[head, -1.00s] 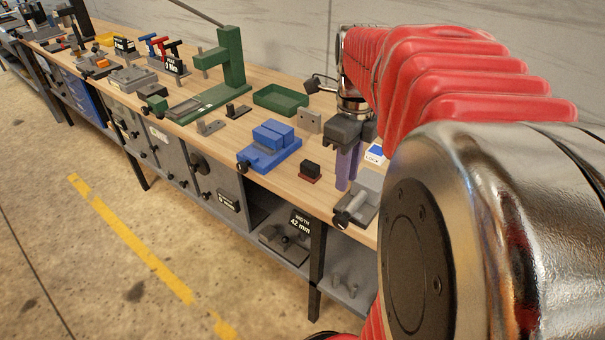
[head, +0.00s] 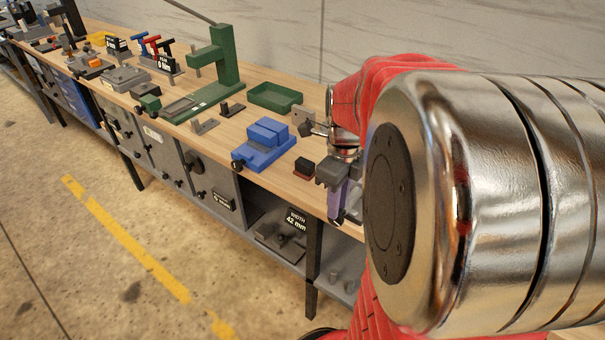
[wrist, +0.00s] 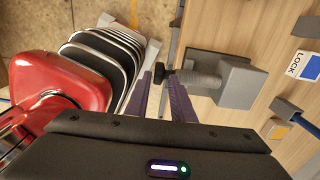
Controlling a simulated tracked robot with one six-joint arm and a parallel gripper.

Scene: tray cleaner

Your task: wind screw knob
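The black screw knob (wrist: 158,72) shows in the wrist view on the end of a grey threaded screw (wrist: 195,79), which runs into a grey block (wrist: 240,82) on the bench. My gripper (wrist: 160,79) has its two purple fingers apart, with the knob between or just beyond their tips. I cannot tell whether either finger touches it. In the head view my gripper (head: 338,217) points down at the bench's front edge. My arm hides most of the grey block there.
A blue vise-like block (head: 266,145) and a small dark red-based block (head: 304,168) stand left of my gripper. A green tray (head: 275,97) and green press (head: 222,65) are farther back. A LOCK card (wrist: 305,66) lies beyond the grey block. Shelves sit under the bench.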

